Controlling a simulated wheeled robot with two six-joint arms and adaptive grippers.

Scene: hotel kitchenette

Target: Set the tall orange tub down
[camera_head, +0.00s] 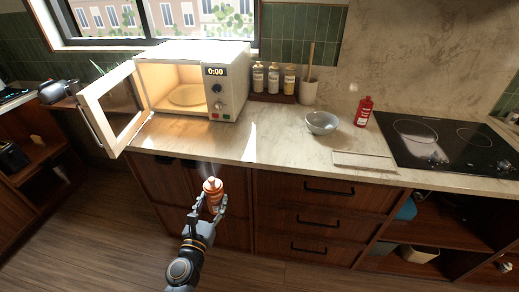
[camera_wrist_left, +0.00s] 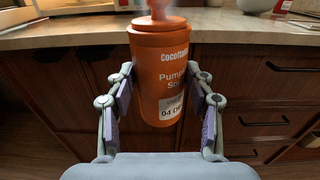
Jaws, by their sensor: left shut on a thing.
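The tall orange tub (camera_head: 212,188) is upright in my left gripper (camera_head: 210,207), in front of the drawers and below the counter's front edge in the head view. In the left wrist view the orange tub (camera_wrist_left: 162,75) has white lettering, a pale label and a narrower top. The fingers of my left gripper (camera_wrist_left: 160,110) stand on both sides of it, shut on it. The tub's underside is hidden from the head view by the gripper. My right gripper is not in view.
The marble counter (camera_head: 215,155) has bare room in front of the microwave (camera_head: 225,90), whose door (camera_head: 112,110) hangs open. A grey bowl (camera_head: 322,123), a red bottle (camera_head: 363,112), a flat board (camera_head: 362,160) and a black hob (camera_head: 440,145) lie to the right.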

